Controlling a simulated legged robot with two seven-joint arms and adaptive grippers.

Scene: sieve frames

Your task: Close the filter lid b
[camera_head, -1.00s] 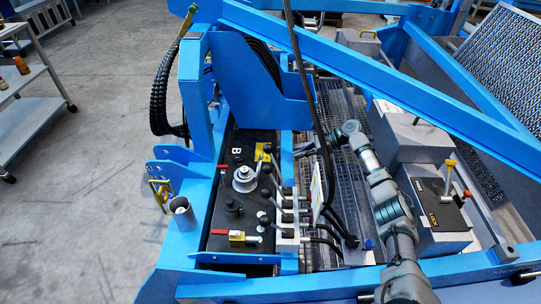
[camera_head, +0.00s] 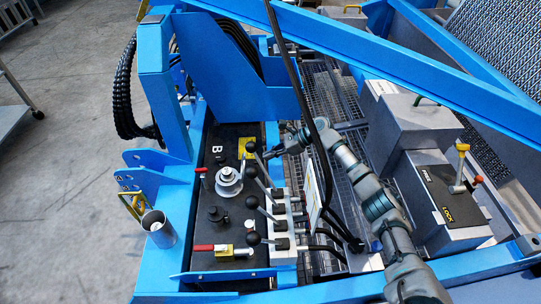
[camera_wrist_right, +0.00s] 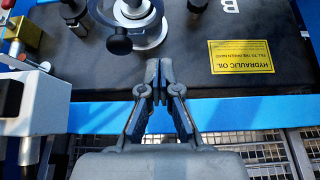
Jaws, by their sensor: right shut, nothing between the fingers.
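The round silver filter lid (camera_head: 229,180) sits on the black panel (camera_head: 208,262) near the white letter B. A dark lever and knob lie over part of it. In the right wrist view the lid (camera_wrist_right: 150,30) is cut off by the top edge, with a black knob (camera_wrist_right: 119,44) in front of it. I cannot tell from these views whether the lid is fully closed. My right gripper (camera_head: 270,155) is right of the lid and apart from it. In the wrist view the right gripper (camera_wrist_right: 156,75) is shut and empty, its tips over the panel edge. My left gripper is out of view.
Several black-knobbed levers (camera_head: 252,203) stand just right of the lid. A yellow hydraulic oil label (camera_wrist_right: 240,56) is on the panel. A red-handled valve (camera_head: 209,248) lies at its front. A blue beam (camera_head: 390,60) and a black hose (camera_head: 310,130) cross above the grating.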

